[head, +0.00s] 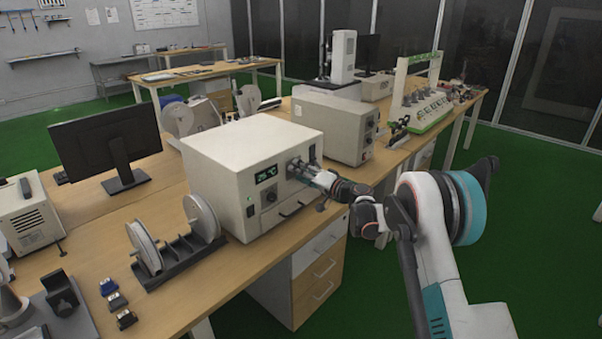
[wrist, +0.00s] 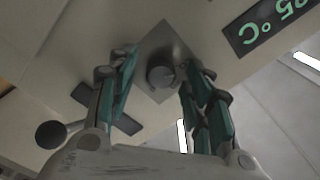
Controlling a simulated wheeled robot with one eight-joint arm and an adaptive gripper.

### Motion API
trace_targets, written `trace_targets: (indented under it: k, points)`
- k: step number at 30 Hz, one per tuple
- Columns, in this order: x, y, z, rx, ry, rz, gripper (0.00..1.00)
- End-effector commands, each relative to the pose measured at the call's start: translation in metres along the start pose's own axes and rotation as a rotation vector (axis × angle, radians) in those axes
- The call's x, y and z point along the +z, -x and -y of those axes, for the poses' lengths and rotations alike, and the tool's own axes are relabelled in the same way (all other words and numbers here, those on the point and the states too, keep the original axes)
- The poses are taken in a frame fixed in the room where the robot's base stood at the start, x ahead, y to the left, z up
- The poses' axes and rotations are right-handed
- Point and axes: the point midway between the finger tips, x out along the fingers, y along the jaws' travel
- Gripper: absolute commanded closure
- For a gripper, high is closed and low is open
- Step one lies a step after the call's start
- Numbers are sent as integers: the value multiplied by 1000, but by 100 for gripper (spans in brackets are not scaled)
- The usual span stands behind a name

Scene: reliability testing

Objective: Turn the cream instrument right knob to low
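The cream instrument (head: 250,137) is a large box on the wooden bench, with a green-lit display (head: 266,173) on its front. My gripper (head: 301,169) is at the right part of that front and hides the knob there in the head view. In the wrist view, a round grey knob (wrist: 160,75) on a square metal plate (wrist: 160,46) lies between the two fingers. My gripper (wrist: 159,62) is open, with a visible gap on each side of the knob. The display (wrist: 268,22) appears upside down at the upper right. The knob's pointer setting cannot be read.
A second cream box (head: 337,124) stands close behind the instrument. A spool rack (head: 180,262) is at its left, near a dark monitor (head: 107,142). In the wrist view, a black round part (wrist: 50,135) sticks out at the lower left. Green floor lies open at the right.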

Motion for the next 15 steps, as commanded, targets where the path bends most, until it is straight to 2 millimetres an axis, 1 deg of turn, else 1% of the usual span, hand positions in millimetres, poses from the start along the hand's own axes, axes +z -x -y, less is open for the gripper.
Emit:
trace_targets:
  k: [5, 8, 11, 15]
  points:
    - [0, 0, 0, 0, -1, 0, 54]
    - [-1, 6, 0, 0, -1, -1, 54]
    - [-2, 19, 0, 1, -1, -3, 54]
    - [-2, 47, 0, 2, -1, -3, 54]
